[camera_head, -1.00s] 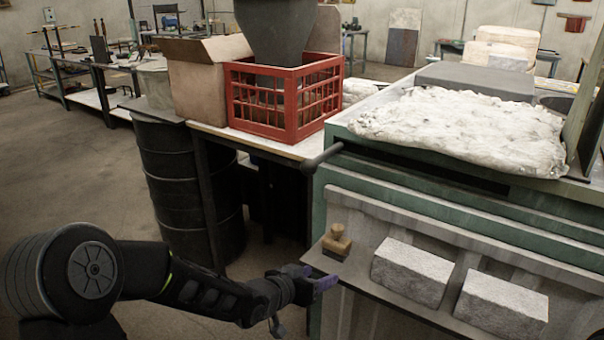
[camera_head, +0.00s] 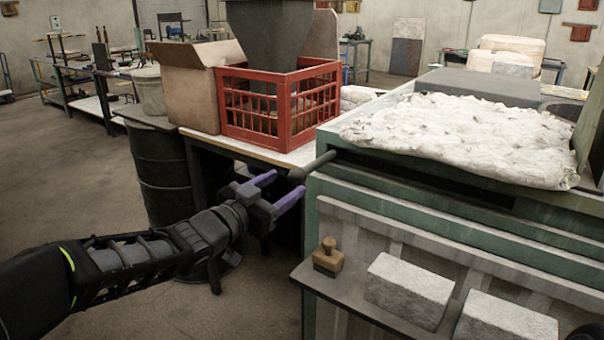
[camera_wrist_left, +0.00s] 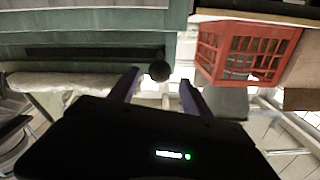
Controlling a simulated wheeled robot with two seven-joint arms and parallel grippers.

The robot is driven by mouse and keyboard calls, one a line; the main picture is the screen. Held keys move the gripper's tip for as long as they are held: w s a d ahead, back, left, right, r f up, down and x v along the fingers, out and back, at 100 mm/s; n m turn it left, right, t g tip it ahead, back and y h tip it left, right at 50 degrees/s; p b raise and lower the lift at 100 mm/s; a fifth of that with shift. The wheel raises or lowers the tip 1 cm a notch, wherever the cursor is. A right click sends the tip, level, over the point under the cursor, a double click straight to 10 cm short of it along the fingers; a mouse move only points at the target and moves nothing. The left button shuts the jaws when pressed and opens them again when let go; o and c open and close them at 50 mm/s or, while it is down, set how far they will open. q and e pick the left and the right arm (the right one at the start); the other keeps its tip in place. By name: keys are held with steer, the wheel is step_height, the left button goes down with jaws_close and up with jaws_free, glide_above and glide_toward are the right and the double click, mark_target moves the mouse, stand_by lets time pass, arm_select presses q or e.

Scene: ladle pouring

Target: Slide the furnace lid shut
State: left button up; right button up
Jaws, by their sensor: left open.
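The green furnace (camera_head: 450,215) stands at the right in the head view, with a white blanket (camera_head: 460,135) on top and a dark slot below it. A dark lid handle (camera_head: 318,166) with a round knob sticks out to the left from its upper left corner. The lid's panel cannot be clearly made out. My left gripper (camera_head: 289,182) is open, its purple fingertips close to the knob. In the left wrist view, the knob (camera_wrist_left: 160,71) shows between the fingertips of my left gripper (camera_wrist_left: 160,77); contact cannot be told. My right gripper is not in view.
A red crate (camera_head: 262,128) and a cardboard box (camera_head: 192,95) stand on the table left of the furnace. A dark drum (camera_head: 160,170) stands below. A shelf on the furnace front holds a wooden stamp-like block (camera_head: 328,258) and pale bricks (camera_head: 408,290). Open floor lies left.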

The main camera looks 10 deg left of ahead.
mark_target(303, 173)
arm_select(q)
steer(key=x, duration=0.8)
steer(key=shift+s, duration=0.1)
steer(key=shift+c, duration=0.5)
jaws_close()
stand_by(0.4)
